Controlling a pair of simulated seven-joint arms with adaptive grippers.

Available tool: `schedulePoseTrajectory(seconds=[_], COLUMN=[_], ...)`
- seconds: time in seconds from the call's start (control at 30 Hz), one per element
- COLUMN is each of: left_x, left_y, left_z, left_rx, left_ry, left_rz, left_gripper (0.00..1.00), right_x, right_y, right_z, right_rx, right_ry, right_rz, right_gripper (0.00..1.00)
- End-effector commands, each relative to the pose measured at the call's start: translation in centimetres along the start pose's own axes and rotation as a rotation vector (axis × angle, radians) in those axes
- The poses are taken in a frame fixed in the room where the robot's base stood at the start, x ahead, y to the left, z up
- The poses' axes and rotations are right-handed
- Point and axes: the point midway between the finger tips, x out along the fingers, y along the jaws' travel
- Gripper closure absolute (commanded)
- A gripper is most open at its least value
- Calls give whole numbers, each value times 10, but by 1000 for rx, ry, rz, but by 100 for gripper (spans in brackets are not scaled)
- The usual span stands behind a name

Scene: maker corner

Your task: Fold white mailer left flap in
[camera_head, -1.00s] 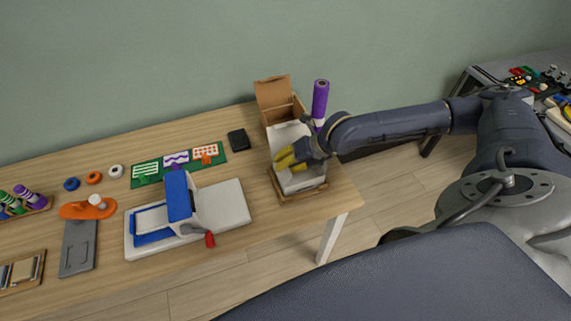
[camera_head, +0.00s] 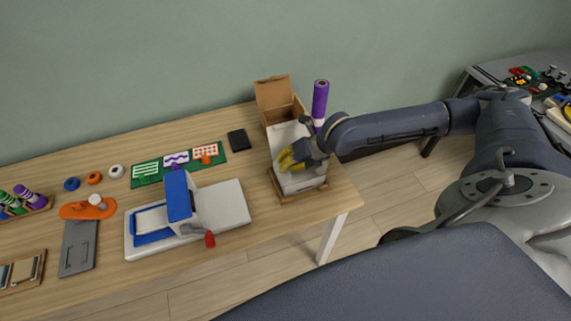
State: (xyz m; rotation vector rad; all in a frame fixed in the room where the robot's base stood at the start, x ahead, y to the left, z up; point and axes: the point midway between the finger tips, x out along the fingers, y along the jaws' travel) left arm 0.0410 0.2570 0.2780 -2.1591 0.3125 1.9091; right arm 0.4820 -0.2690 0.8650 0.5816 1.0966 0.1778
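The white mailer (camera_head: 301,181) is a white box on a wooden base (camera_head: 283,194) near the right end of the table. A white panel (camera_head: 285,133) of it stands up at its back. My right gripper (camera_head: 285,160), with yellow fingertips, is over the mailer, close to or touching it. The gripper hides part of the mailer, including the flaps beneath it. I cannot tell whether the fingers are apart or closed. My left gripper is out of view.
An open brown carton (camera_head: 279,103) and a purple roll (camera_head: 320,102) stand behind the mailer. A white and blue press (camera_head: 183,212) with a red handle is to the left. A black square (camera_head: 239,140) lies on the table. Bare wood lies between press and mailer.

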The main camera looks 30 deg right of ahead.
Motion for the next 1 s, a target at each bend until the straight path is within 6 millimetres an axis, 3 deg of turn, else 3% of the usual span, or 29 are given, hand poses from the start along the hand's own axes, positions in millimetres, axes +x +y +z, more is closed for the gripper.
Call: schedulePoseTrajectory(seconds=[0.6, 1.0], left_x=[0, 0], left_y=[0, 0], left_z=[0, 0], left_rx=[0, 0], left_ry=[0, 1], left_rz=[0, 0], left_gripper=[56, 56], right_x=[2, 1], right_y=[-10, -11], right_z=[-1, -1], right_rx=[86, 95], right_ry=[3, 0], right_rz=[204, 228], right_gripper=[100, 100])
